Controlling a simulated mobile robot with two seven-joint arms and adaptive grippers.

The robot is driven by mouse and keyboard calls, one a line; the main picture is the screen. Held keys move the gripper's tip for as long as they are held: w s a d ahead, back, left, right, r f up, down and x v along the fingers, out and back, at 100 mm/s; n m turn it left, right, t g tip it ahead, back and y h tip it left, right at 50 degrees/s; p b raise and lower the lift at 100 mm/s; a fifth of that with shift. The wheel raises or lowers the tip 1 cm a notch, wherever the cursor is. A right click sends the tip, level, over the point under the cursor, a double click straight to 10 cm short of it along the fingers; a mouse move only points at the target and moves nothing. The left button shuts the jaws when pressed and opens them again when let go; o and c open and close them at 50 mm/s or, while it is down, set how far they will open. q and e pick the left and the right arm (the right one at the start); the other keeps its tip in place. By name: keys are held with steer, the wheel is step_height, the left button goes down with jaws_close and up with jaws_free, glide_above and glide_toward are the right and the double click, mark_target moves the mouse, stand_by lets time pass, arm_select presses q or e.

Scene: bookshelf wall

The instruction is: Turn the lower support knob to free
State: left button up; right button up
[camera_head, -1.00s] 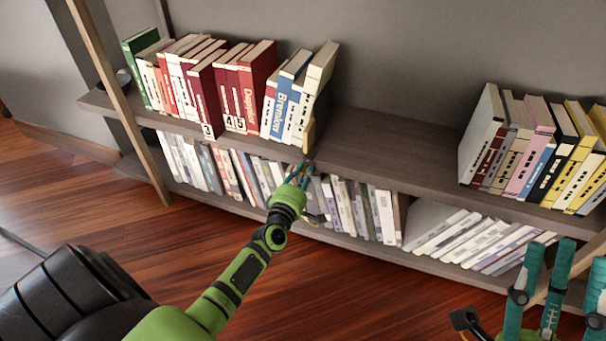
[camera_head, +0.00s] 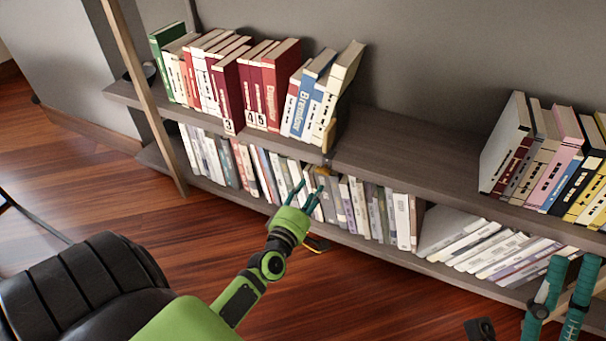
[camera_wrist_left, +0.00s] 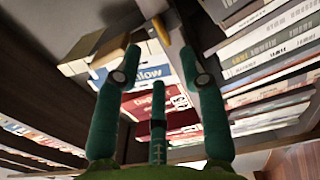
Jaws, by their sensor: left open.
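A small dark fitting with a yellowish part below it (camera_head: 323,170) sits at the front edge of the middle shelf (camera_head: 390,160), under the leaning end book. I take this for the support knob, but its setting is too small to read. In the left wrist view a yellow piece (camera_wrist_left: 187,32) and a pale metal piece show beyond the fingertips. My left gripper (camera_head: 309,192) is open and empty, just below and left of the fitting, apart from it; it also shows in the left wrist view (camera_wrist_left: 160,55). My right gripper (camera_head: 570,263) is at the lower right, fingers apart, partly cut off.
Red, white and blue books (camera_head: 255,85) stand left of the fitting on the middle shelf. A bare stretch lies right of it, then more books (camera_head: 550,160). The lower shelf is packed with pale books (camera_head: 360,208). A wooden upright (camera_head: 145,95) stands at the left.

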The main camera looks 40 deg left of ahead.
arm_select(q)
steer(key=shift+v, duration=2)
steer(key=shift+r, duration=0.1)
